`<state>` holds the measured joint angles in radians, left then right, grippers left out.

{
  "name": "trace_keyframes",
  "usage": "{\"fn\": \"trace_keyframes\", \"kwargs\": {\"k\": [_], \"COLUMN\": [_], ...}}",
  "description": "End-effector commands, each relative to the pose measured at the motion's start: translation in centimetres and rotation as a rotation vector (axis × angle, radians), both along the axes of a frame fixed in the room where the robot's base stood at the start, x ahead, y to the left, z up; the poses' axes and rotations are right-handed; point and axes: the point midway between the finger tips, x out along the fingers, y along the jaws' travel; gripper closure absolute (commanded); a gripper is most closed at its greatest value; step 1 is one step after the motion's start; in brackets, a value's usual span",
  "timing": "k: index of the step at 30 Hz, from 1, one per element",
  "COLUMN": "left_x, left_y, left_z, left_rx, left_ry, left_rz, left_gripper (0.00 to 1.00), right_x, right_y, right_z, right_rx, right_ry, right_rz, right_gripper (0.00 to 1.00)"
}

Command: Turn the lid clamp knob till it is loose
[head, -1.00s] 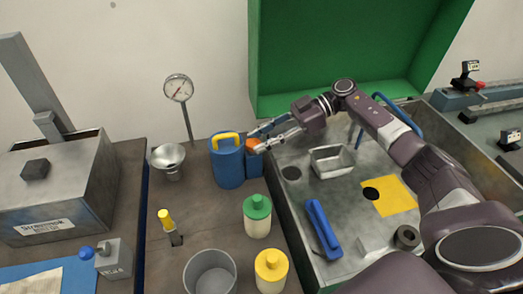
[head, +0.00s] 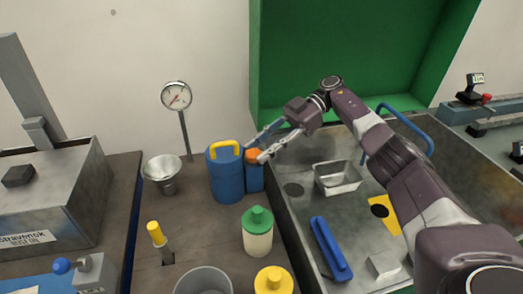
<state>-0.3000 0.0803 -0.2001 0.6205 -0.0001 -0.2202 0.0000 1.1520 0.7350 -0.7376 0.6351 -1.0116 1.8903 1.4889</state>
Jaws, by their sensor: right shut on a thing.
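An orange knob-like cap (head: 252,156) tops a narrow blue container (head: 254,178) beside a larger blue canister. My right gripper (head: 255,151) reaches in from the right with its two fingers on either side of the orange cap, shut on it. The near finger hides part of the cap. I cannot tell from the picture whether this cap is the lid clamp knob, and no lettering on it can be read. My left gripper is not in view.
The blue canister (head: 226,178) with a yellow handle stands left of the cap. A metal tray (head: 338,180) and blue handle (head: 330,248) lie in the grey basin. A green-capped bottle (head: 257,236), steel funnel (head: 163,170) and dial gauge (head: 176,97) stand nearby.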

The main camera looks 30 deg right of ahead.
Motion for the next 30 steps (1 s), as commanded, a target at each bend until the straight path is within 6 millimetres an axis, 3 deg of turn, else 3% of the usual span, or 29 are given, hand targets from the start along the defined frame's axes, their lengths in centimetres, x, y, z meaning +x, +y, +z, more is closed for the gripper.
{"fn": "trace_keyframes", "kwargs": {"k": [8, 9, 13, 23, 30], "left_x": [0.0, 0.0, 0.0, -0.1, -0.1], "left_y": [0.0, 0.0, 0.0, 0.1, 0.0], "left_z": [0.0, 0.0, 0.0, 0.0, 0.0], "left_rx": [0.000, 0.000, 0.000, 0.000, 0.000], "left_ry": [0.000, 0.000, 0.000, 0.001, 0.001], "left_rz": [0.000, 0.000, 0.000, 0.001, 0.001], "left_gripper": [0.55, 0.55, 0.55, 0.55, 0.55], "right_x": [-0.1, -0.1, -0.1, 0.0, 0.0], "right_y": [0.0, 0.0, 0.0, 0.0, 0.0], "right_z": [-0.2, -0.2, -0.2, 0.3, 4.1], "right_rx": [-0.003, -0.003, -0.002, -0.001, -0.002], "right_ry": [0.004, 0.004, 0.003, -0.001, -0.005], "right_rz": [0.002, 0.002, 0.002, 0.001, 0.001], "right_gripper": [0.93, 0.66, 0.51, 0.51, 0.51]}}
